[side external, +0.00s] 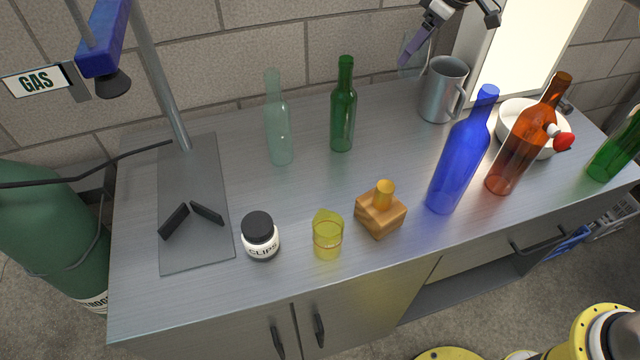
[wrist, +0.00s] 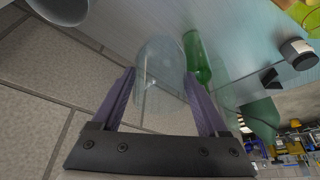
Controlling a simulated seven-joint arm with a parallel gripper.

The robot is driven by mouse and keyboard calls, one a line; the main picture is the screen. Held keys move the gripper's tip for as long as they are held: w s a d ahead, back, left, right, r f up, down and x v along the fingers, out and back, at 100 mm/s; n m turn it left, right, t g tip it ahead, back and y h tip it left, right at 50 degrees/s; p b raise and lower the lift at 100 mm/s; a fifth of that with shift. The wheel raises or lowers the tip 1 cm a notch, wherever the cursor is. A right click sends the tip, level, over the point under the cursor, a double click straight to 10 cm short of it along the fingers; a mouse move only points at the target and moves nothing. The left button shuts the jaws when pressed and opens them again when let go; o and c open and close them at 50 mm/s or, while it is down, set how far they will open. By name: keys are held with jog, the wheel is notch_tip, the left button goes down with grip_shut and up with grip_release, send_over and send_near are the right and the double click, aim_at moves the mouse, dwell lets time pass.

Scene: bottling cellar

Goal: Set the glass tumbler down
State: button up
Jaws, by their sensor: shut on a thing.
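My gripper (side external: 414,46) is at the top of the side external view, above the back edge of the steel counter (side external: 330,185). Its purple fingers are shut on a clear glass tumbler (side external: 409,66), which is faint against the block wall. In the wrist view, the tumbler (wrist: 158,62) sits between the two fingers (wrist: 160,80). The tumbler appears held up beside the grey metal mug (side external: 442,90), to its upper left in the side external view. I cannot tell its exact height above the counter.
A green bottle (side external: 343,108) and a clear bottle (side external: 278,120) stand left of the mug. A blue bottle (side external: 458,155), amber bottle (side external: 520,145) and white bowl (side external: 517,112) are rightward. A yellow glass (side external: 327,238), wooden block (side external: 380,213) and labelled jar (side external: 260,238) stand near the front.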

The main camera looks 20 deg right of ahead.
jog(key=s+a+n, duration=0.1)
jog(key=s+a, duration=0.7)
jog(key=s, duration=0.3)
jog(key=s+a, duration=0.8)
jog(key=s, duration=0.2)
jog(key=shift+w+a+r+x, duration=0.4)
jog(key=shift+w+x, duration=0.35)
jog(key=shift+x, duration=3)
jog(key=shift+w+a+r+x, duration=0.4)
jog(key=shift+w+x, duration=0.3)
jog(key=shift+x, duration=3)
jog(key=shift+w+a+r+x, duration=0.25)
jog(key=shift+w+a+x, duration=0.4)
jog(key=shift+x, duration=3.1)
jog(key=shift+d, duration=0.2)
jog(key=o, duration=1.3)
jog(key=shift+f, duration=0.15)
jog(key=v, duration=1.2)
jog(key=shift+w+d, duration=0.25)
